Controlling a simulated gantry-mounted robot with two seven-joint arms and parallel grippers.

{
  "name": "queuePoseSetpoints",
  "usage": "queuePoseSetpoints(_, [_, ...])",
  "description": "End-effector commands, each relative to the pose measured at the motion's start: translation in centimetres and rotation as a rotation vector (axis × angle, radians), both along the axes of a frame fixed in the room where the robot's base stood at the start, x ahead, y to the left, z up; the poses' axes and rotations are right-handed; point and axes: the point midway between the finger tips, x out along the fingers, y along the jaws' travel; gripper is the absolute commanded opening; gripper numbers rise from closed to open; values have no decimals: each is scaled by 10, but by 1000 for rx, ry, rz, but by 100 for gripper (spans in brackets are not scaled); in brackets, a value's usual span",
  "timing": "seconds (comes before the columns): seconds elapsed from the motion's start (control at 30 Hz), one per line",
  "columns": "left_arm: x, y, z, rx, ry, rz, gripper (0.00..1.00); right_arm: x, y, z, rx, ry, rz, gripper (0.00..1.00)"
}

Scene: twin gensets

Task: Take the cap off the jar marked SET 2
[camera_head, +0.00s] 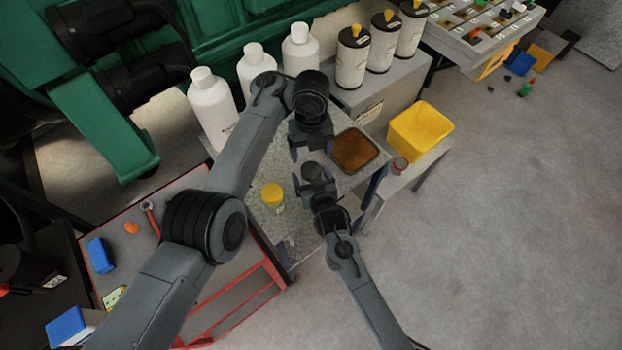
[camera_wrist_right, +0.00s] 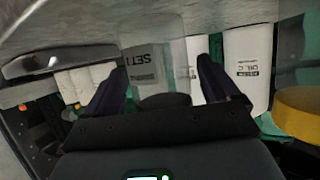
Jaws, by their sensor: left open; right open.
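In the right wrist view a clear jar (camera_wrist_right: 155,55) stands between my right gripper's fingers. Its label appears to read SET 1, though the last character is hard to make out, and its lid end (camera_wrist_right: 165,101) looks dark. A jar with a yellow cap (camera_head: 272,194) stands on the speckled bench in the head view, left of my right gripper; its yellow cap shows at the right edge of the wrist view (camera_wrist_right: 298,112). Its marking is unreadable. My right gripper (camera_head: 315,176) is open around the clear jar; contact cannot be told. My left gripper (camera_head: 311,147) is open, just beyond the right one.
A brown-filled tray (camera_head: 354,151) sits close right of both grippers. White bottles (camera_head: 300,50) and dark-topped canisters (camera_head: 352,58) line the back. A red-edged cart (camera_head: 235,295) is at front left.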

Motion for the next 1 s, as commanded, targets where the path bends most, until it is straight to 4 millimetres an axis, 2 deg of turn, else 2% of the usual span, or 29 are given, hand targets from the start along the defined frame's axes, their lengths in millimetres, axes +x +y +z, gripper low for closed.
queuePoseSetpoints(0.13, [0,0,0,0,0,0,82,0,0,0,0,0,0,87])
queuePoseSetpoints(0.7, [0,0,0,0,0,-1,82,0,0,0,-1,1,0,0])
queuePoseSetpoints(0.83, [4,4,3,20,-6,11,82,0,0,0,-1,1,0,0])
queuePoseSetpoints(1.0, [23,11,28,44,-63,126,82,0,0,0,-1,1,0,0])
